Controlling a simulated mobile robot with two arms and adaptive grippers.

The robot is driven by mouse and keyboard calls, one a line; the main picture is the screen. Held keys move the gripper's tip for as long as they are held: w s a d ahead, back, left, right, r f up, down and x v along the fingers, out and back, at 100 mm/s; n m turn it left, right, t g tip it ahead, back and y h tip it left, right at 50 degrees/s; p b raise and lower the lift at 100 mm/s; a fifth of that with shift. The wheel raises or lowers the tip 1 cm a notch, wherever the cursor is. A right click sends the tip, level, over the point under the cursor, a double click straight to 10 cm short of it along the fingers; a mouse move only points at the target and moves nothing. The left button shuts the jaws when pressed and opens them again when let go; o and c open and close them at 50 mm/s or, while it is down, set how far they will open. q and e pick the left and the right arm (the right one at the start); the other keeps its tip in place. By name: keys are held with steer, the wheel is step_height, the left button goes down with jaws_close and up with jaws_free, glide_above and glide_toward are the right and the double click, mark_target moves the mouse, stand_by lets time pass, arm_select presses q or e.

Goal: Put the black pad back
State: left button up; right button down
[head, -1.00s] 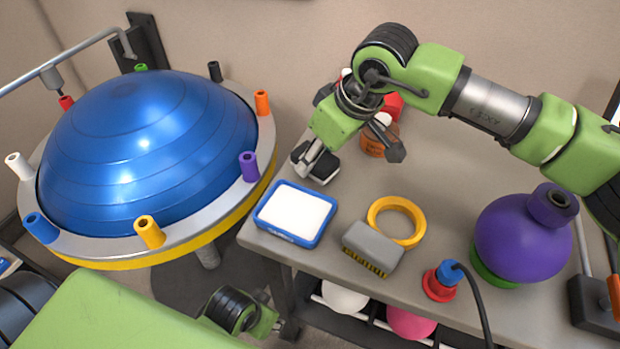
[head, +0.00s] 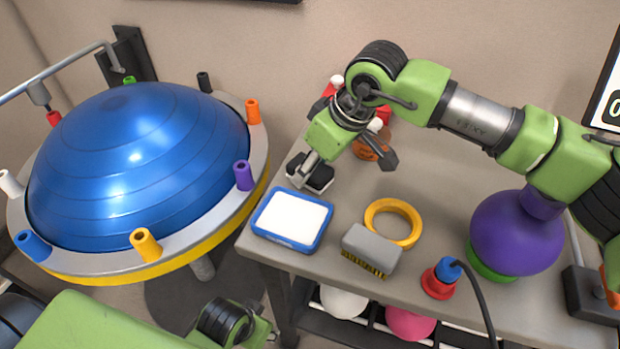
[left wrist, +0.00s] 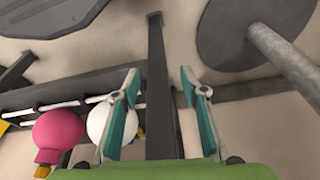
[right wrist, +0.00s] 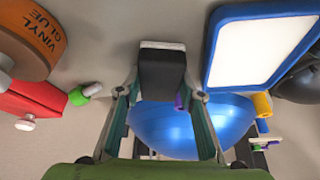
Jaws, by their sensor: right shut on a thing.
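The black pad (right wrist: 162,72), a dark block with a pale end, is between the fingers of my right gripper (right wrist: 160,98) in the right wrist view. The gripper is shut on it. In the head view the pad (head: 318,174) is at or just above the grey table near its left edge, behind the blue-rimmed white tray (head: 263,226); I cannot tell whether it touches the table. My right gripper (head: 306,174) partly covers it. My left gripper (left wrist: 158,88) is open and empty, low beside the table's underside in the left wrist view.
A grey brush (head: 371,246), yellow ring (head: 375,218), red-and-blue plug (head: 439,280) and purple kettlebell (head: 510,235) stand on the table. A blue dome (head: 135,165) with coloured pegs stands left, across a gap.

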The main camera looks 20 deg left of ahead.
arm_select(q)
steer(key=shift+s+r, duration=0.2)
steer(key=shift+r, duration=0.15)
steer(key=shift+s+r, duration=0.1)
steer(key=shift+r, duration=0.05)
arm_select(e)
steer(key=shift+f, duration=0.1)
steer(key=c, duration=2.1)
jaws_free()
steer(key=o, duration=0.9)
arm_select(q)
steer(key=shift+w+r, duration=0.1)
steer(key=shift+w, duration=0.1)
arm_select(e)
steer(key=shift+o, duration=0.2)
arm_select(q)
steer(key=shift+w, duration=0.1)
arm_select(e)
steer(key=c, duration=0.4)
